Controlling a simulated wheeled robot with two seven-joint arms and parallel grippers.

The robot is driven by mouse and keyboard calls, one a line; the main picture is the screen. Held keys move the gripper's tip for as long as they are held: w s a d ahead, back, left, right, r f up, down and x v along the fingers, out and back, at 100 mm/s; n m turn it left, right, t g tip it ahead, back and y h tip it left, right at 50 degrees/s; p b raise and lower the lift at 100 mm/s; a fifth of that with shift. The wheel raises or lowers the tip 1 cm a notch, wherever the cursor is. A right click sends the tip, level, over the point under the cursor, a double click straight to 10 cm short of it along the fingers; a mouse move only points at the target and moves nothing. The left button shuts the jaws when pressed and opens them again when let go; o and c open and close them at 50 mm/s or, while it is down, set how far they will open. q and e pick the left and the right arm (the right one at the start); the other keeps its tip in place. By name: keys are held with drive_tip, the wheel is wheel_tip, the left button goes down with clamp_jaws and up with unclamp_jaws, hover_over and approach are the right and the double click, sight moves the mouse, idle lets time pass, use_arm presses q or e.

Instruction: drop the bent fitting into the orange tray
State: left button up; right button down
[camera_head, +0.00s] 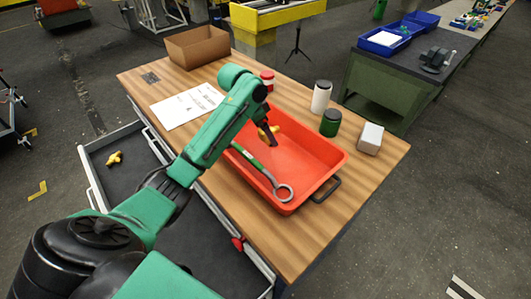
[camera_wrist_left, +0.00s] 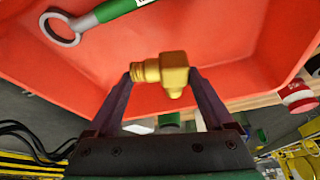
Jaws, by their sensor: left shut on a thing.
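The bent fitting is a brass-yellow elbow piece (camera_wrist_left: 162,72) held between the two fingertips of my left gripper (camera_wrist_left: 160,75). In the head view my left gripper (camera_head: 270,138) is over the orange tray, and part of the fitting (camera_head: 273,128) shows beside its fingers. The orange tray (camera_head: 325,148) sits on the wooden table, with dark handles. A wrench (camera_head: 262,172) with a green handle and a ring end lies in the tray; it also shows in the wrist view (camera_wrist_left: 62,28). I cannot tell the exact height of the fitting above the tray floor. My right gripper is not in view.
On the wooden table (camera_head: 365,185) stand a white bottle (camera_head: 321,97), a green jar (camera_head: 330,123), a pale box (camera_head: 370,138), a red-and-white can (camera_head: 267,80), a cardboard box (camera_head: 197,45) and a paper sheet (camera_head: 187,106). Another yellow fitting (camera_head: 114,158) lies in the open drawer (camera_head: 130,175).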

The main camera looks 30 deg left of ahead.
use_arm(q)
drive_tip(key=shift+w+a+f, duration=0.1)
drive_tip(key=shift+w+f, duration=0.05)
drive_tip(key=shift+w, duration=0.2)
drive_tip(key=o, duration=1.3)
drive_tip(key=shift+s, duration=0.2)
drive_tip(key=shift+s+d+r, duration=0.2)
drive_tip(key=shift+d+r, duration=0.05)
drive_tip(key=shift+r, duration=0.05)
drive_tip(key=shift+s+r, duration=0.1)
drive_tip(key=shift+s, duration=0.05)
drive_tip(key=shift+a+r, duration=0.2)
drive_tip(key=b+v, duration=0.1)
drive_tip(key=v, duration=1.3)
drive_tip(key=shift+s+d, duration=0.2)
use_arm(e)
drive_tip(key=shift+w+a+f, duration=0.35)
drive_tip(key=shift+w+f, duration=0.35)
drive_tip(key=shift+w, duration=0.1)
